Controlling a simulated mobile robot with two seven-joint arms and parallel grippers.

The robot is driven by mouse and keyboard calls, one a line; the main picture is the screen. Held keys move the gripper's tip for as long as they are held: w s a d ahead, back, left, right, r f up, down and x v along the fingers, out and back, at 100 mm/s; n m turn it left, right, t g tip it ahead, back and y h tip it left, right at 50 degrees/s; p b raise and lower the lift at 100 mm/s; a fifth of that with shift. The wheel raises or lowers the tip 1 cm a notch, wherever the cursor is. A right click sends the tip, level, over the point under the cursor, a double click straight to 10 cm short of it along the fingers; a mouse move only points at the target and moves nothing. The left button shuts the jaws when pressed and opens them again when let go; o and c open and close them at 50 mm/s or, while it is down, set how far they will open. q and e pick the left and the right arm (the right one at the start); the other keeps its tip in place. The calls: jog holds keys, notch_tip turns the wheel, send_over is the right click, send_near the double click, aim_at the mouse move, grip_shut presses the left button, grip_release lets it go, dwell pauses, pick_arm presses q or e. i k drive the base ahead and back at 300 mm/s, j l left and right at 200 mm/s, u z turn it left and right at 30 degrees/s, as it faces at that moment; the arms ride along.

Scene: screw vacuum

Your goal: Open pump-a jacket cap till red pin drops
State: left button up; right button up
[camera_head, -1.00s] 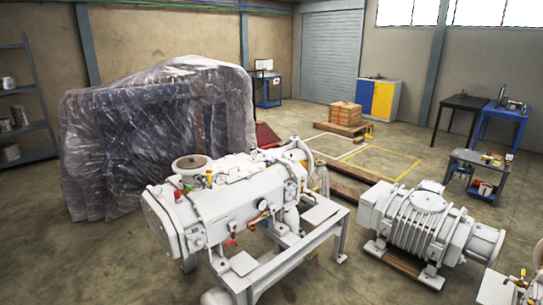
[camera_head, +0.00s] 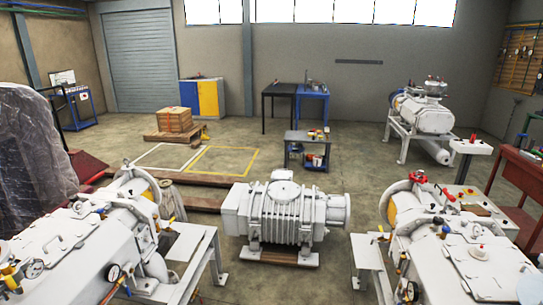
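A large white pump (camera_head: 85,240) on a steel frame stands at the lower left, with gauges, small valves and coloured fittings on it. A second white pump (camera_head: 460,250) stands at the lower right, with a red valve handle and a small red-tipped fitting (camera_head: 479,250) on its top. A third white pump (camera_head: 420,110) stands at the back right. I cannot tell which is pump-a, and no jacket cap or red pin can be made out for sure. Neither of my grippers is in view.
A finned white blower (camera_head: 283,215) sits on wooden skids between the two near pumps. Plastic-wrapped equipment (camera_head: 35,160) stands at left. A tool cart (camera_head: 306,150) and a red bench (camera_head: 520,185) stand farther off. Concrete floor is open around the yellow marking (camera_head: 222,160).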

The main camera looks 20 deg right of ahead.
aim_at(480, 251)
jog(key=i+l+z, duration=0.1)
jog(key=i+z, duration=0.6)
jog(key=z, duration=0.25)
jog(key=i+j+z, duration=0.15)
jog(key=i+z, duration=0.3)
jog(key=i+j+z, duration=0.25)
jog(key=z, duration=0.25)
jog(key=i+j+z, duration=0.25)
jog(key=j+z, duration=0.2)
